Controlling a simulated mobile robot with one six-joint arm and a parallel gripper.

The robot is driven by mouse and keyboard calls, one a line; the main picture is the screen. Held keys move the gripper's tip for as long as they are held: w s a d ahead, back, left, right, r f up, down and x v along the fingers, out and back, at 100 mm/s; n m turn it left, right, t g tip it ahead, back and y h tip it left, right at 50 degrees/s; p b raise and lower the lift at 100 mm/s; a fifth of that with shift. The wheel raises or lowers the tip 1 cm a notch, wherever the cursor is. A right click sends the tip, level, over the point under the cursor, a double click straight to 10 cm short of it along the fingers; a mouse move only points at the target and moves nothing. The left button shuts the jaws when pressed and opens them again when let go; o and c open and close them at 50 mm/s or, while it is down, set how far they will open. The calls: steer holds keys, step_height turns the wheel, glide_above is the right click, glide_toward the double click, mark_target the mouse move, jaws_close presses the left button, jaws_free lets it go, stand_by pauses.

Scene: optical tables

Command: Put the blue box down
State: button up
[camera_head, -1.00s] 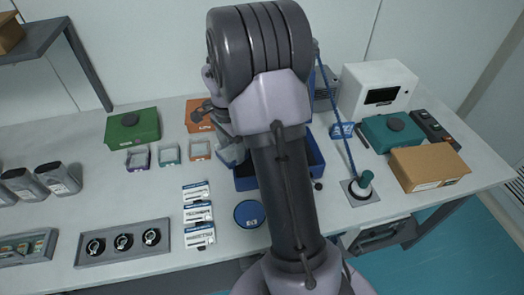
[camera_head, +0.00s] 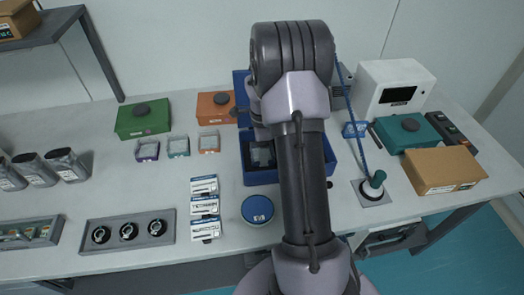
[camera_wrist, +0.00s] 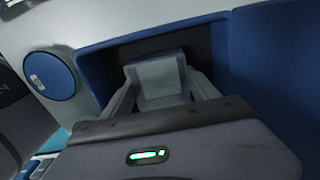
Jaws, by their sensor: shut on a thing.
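The blue box (camera_head: 262,179) is a large open-topped bin on the table, partly hidden behind my arm. In the wrist view its blue rim (camera_wrist: 120,42) surrounds a dark interior. My gripper (camera_wrist: 160,82) is over the open box, its two pale fingers closed on a grey block-like thing (camera_wrist: 158,73). This grey thing shows against the dark interior; I cannot tell whether it touches the bottom. In the head view the fingertips are hard to make out. A blue upright panel (camera_head: 240,96) shows behind the box, mostly hidden by my arm.
A round blue container (camera_head: 257,208) stands just in front of the box, with white-labelled packets (camera_head: 205,207) to its left. Small open trays (camera_head: 178,147), a green box (camera_head: 143,119) and an orange box (camera_head: 215,107) lie left.

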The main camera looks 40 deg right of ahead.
steer(key=shift+f, duration=0.1)
steer(key=o, duration=1.4)
